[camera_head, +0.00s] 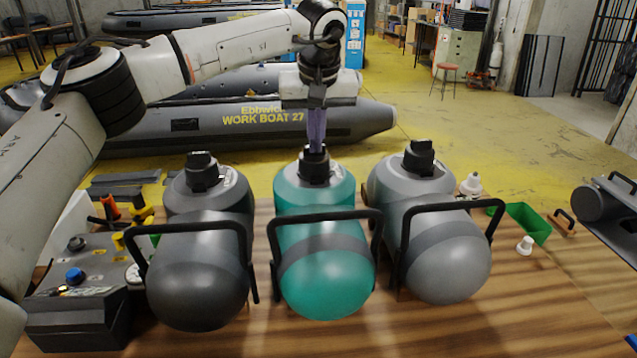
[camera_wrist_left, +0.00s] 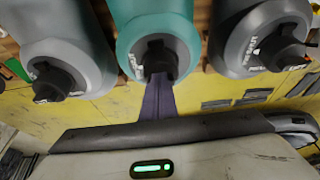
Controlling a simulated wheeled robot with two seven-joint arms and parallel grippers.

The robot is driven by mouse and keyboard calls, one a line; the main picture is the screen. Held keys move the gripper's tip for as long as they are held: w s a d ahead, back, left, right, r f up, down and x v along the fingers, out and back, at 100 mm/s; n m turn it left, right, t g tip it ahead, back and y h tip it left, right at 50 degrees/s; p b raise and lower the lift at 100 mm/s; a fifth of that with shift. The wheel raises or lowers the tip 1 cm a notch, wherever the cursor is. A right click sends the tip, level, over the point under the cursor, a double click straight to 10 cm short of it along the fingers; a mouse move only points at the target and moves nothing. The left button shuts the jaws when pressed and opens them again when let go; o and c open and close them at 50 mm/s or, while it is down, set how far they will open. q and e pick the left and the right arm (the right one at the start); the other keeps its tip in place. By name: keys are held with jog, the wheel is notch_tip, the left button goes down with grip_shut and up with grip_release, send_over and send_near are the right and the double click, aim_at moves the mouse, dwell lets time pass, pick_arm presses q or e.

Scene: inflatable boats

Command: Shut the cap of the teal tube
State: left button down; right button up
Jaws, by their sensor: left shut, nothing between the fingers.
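The teal tube (camera_head: 325,275) lies between two grey tubes on the wooden table, with a black handle across it. Its black cap (camera_head: 314,168) is at the far end, facing up; whether it is open or closed cannot be told. In the left wrist view the teal tube (camera_wrist_left: 150,28) is at the top middle and its cap (camera_wrist_left: 155,60) lies at my fingertips. My left gripper (camera_head: 316,148) points down with its purple fingers shut and empty at the cap, seemingly touching it. The fingers (camera_wrist_left: 159,82) hide part of the cap. My right gripper is not in view.
A dark grey tube (camera_head: 198,275) lies close on the left and a lighter grey tube (camera_head: 445,260) on the right, both with handles and black caps. A control box (camera_head: 75,305) is at left. A green bin (camera_head: 530,224) and white fittings (camera_head: 525,246) stand at right.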

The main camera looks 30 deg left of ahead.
pick_arm(q)
jog(key=shift+w+a+f, duration=0.3)
jog(key=shift+a+f, duration=0.2)
jog(key=shift+w+a+r, duration=0.1)
jog(key=shift+w+r, duration=0.1)
jog(key=shift+r, duration=0.25)
jog(key=shift+w+a+r, duration=0.3)
jog(key=shift+w+r, duration=0.25)
jog(key=shift+r, duration=0.3)
jog(key=shift+w+v, duration=0.15)
jog(key=shift+v, duration=0.8)
jog(key=shift+w+v, duration=0.2)
jog(key=shift+v, duration=0.8)
jog(key=shift+a+r, duration=0.1)
